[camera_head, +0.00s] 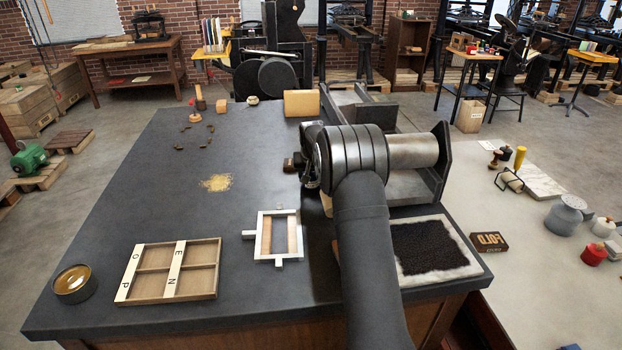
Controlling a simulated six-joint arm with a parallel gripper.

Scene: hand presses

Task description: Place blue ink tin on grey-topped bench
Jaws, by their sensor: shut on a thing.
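I cannot make out a blue ink tin in this view. My gripper (308,182) is at the middle of the dark grey bench top (150,205), mostly hidden behind my own wrist. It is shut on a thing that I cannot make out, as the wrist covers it. A small dark brown object (290,165) shows just left of the gripper; I cannot tell if they touch. A pale grey surface (535,270) lies to the right of the dark bench. An open round tin (74,283) with amber contents stands at the dark bench's front left corner.
A wooden lettered tray (168,271) and a white metal frame (278,237) lie at the front. A tray of black grains (434,248) is right of my arm. Metal press parts (407,188) stand beyond it.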

